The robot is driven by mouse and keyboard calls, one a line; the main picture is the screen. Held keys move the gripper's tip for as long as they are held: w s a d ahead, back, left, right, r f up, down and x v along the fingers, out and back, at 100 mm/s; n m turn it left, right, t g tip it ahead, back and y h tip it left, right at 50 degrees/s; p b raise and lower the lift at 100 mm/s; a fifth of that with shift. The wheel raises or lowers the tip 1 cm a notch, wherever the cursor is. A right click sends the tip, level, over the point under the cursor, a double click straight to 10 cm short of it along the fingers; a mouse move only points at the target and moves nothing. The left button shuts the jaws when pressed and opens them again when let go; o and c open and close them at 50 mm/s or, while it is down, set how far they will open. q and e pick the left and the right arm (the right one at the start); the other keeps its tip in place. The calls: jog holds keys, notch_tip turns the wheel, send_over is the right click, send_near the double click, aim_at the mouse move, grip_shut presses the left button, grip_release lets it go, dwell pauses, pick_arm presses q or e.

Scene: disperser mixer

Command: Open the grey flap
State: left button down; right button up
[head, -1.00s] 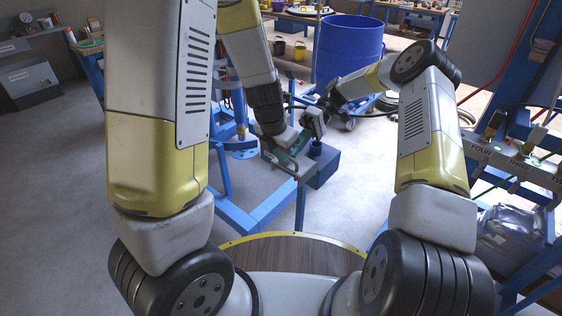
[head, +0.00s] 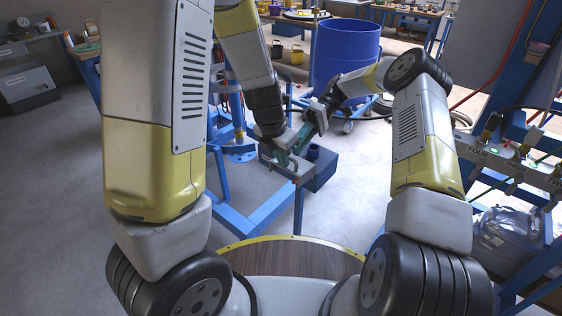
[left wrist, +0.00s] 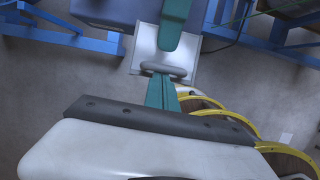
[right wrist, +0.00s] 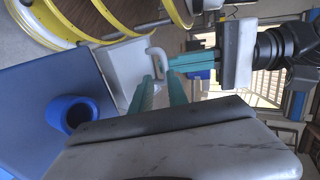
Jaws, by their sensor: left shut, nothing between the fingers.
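The grey flap (left wrist: 150,52) is a light plate with a bar handle (left wrist: 165,70), on the blue box (head: 322,167). In the right wrist view the flap (right wrist: 122,68) lies beyond the fingers. My right gripper (right wrist: 160,82) has its two teal fingers apart, with the hooked end of the handle (right wrist: 157,54) at the gap between the tips. My left gripper (right wrist: 172,62) is shut and empty, its teal fingers reaching close to the handle. I cannot tell whether either gripper touches it. In the head view both grippers meet over the flap, partly hiding it.
A blue tube (right wrist: 75,113) stands up from the box beside the flap. Blue frame beams (head: 245,222) run below. A large blue drum (head: 345,52) stands behind. A panel with valves (head: 510,160) is at the right. The floor at left is clear.

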jog(key=s+d+r+m+t+h, duration=0.2)
jog(key=s+d+r+m+t, duration=0.15)
jog(key=r, duration=0.65)
jog(key=s+d+r+m+t+h, duration=0.25)
jog(key=r+t, duration=0.25)
jog(key=r, duration=0.4)
jog(key=s+d+r+m+t, duration=0.1)
jog(key=s+d+m+t, duration=0.1)
jog(key=s, duration=0.7)
jog(key=s+d+r+m+t, duration=0.2)
jog(key=s+d+t, duration=0.3)
jog(key=s, duration=0.3)
jog(key=shift+s+d+m+t+h, duration=0.15)
jog(key=shift+s+m+t+h, duration=0.15)
jog(key=shift+s+t+h, duration=0.25)
jog(key=shift+w, duration=0.15)
